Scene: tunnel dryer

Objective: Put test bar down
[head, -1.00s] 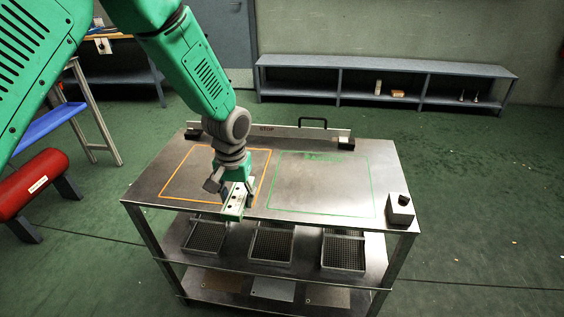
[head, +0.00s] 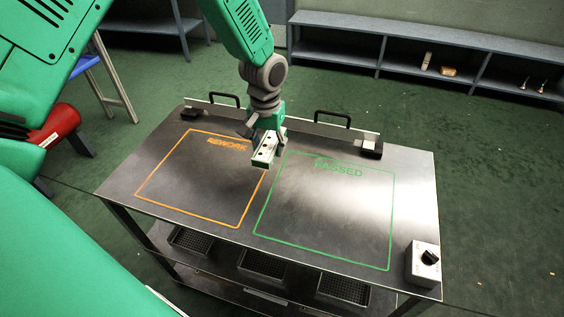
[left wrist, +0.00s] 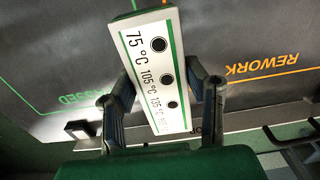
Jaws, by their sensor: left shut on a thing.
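The test bar (head: 264,150) is a white bar with green edges and black round dots. In the left wrist view the test bar (left wrist: 152,62) shows printed temperatures such as 75 °C and 105 °C. My left gripper (head: 265,138) is shut on it, with a finger on each side. It holds the bar over the table (head: 130,190), near the gap between the orange REWORK outline (head: 190,212) and the green PASSED outline (head: 320,252). The height above the table is hard to tell. Both outlined areas look empty. My right gripper is not in view.
A low barrier with two black handles (head: 333,115) runs along the table's back edge. A grey box with a black knob (head: 425,262) stands at the front right corner. Mesh trays (head: 343,288) sit on the shelf below. A grey shelf unit (head: 440,50) stands behind.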

